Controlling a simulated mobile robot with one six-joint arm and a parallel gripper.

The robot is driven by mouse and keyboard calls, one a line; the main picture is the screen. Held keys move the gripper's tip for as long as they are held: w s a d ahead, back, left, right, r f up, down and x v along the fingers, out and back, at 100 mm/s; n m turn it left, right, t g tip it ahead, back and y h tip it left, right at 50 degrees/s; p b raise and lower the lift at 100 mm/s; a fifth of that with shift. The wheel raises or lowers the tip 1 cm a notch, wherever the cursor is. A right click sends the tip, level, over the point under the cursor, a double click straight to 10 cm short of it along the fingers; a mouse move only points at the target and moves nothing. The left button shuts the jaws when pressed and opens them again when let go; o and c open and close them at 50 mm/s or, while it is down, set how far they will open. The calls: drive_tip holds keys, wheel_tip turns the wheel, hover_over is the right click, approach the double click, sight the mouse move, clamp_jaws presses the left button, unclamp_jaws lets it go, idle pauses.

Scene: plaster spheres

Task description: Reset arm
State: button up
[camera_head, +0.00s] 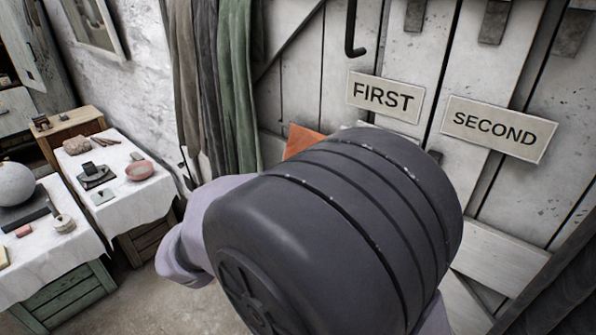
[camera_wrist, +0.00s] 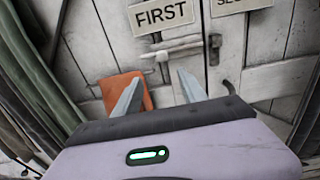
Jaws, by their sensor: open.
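My gripper (camera_wrist: 160,92) shows in the wrist view with its two grey fingers apart and nothing between them. It points toward a white plank door (camera_wrist: 230,75) with a metal latch (camera_wrist: 183,45). In the head view my dark arm link fills the middle and hides the gripper. An orange-brown sheet (camera_wrist: 127,90) hangs or leans at the door behind the left finger; its corner also shows in the head view (camera_head: 302,141).
Signs reading FIRST (camera_head: 385,97) and SECOND (camera_head: 498,128) are on the planks. Grey and green cloths (camera_head: 237,80) hang left of them. Some floor is clear.

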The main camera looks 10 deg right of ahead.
drive_tip(key=s+d+f+m+g+y+b, duration=0.2)
drive_tip(key=s+d+f+m+g, duration=0.2)
drive_tip(key=s+d+m, duration=0.3)
drive_tip(key=s+d+f+m+g+y+b, duration=0.1)
drive_tip(key=s+d+f+m+g+y, duration=0.1)
drive_tip(key=s+d+f+m+g, duration=0.45)
drive_tip(key=s+a+f+m+t+y+b, duration=0.2)
drive_tip(key=s+a+f+m+y, duration=0.2)
drive_tip(key=s+a+m+y, duration=0.55)
drive_tip(key=a+m+t+y, duration=0.1)
drive_tip(key=m, duration=0.1)
drive_tip(key=a+r+m+t, duration=0.1)
drive_tip(key=a+m, duration=0.1)
drive_tip(key=s+a+r+m+t+y, duration=0.1)
drive_tip(key=m, duration=0.2)
drive_tip(key=shift+a+r+y+b, duration=0.1)
drive_tip(key=shift+a+y+b, duration=0.25)
